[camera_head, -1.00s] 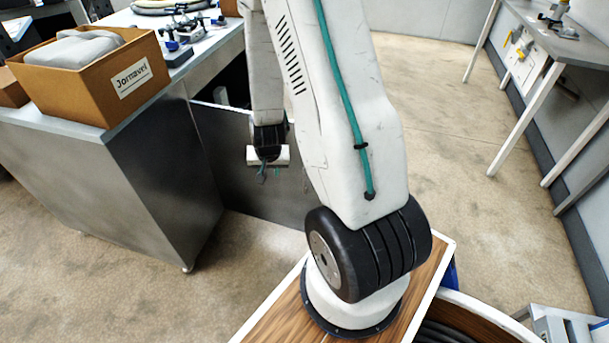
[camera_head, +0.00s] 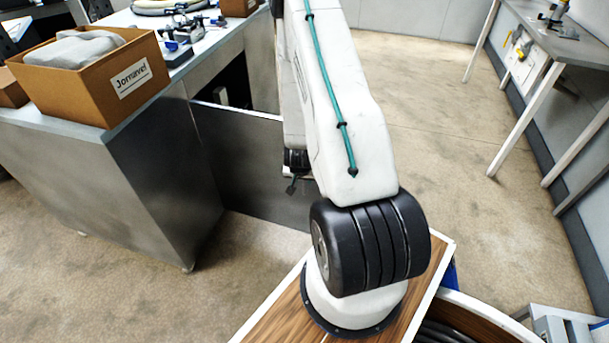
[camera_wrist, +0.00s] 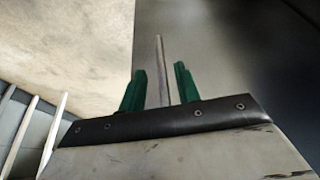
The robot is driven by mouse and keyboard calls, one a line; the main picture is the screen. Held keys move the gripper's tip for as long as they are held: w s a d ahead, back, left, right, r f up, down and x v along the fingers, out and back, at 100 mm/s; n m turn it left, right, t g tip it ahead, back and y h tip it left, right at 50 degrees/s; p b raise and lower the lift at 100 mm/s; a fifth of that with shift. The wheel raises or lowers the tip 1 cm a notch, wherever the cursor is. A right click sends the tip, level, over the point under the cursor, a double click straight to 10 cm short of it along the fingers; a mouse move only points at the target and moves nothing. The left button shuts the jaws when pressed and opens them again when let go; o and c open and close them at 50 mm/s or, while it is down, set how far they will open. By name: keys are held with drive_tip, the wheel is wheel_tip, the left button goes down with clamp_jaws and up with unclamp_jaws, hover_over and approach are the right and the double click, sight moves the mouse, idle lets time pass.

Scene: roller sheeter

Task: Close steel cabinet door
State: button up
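The steel cabinet (camera_head: 130,190) stands at the left in the head view. Its dark steel door (camera_head: 235,165) stands open, swung out to the right of the cabinet. My gripper (camera_head: 291,188) is near the door's right part, partly hidden behind my arm. In the wrist view, the two green fingers of my gripper (camera_wrist: 159,88) are apart. A thin upright bar (camera_wrist: 160,65), apparently the door handle, shows between them with gaps on both sides. The door's grey face (camera_wrist: 210,50) fills the middle right there. I cannot tell whether a finger touches the bar.
A cardboard box (camera_head: 70,90) labelled Jornavel stands on the cabinet top. Tools (camera_head: 180,30) lie on the counter behind it. A grey table (camera_head: 560,40) with white legs stands at the right. The floor (camera_head: 440,130) between them is clear.

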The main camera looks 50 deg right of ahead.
drive_tip(key=w+d, duration=0.1)
drive_tip(key=d, duration=0.2)
drive_tip(key=shift+w, duration=0.4)
drive_tip(key=shift+x, duration=1.1)
drive_tip(key=shift+d+f, duration=0.1)
drive_tip(key=shift+f, duration=0.35)
drive_tip(key=shift+w, duration=0.1)
clamp_jaws()
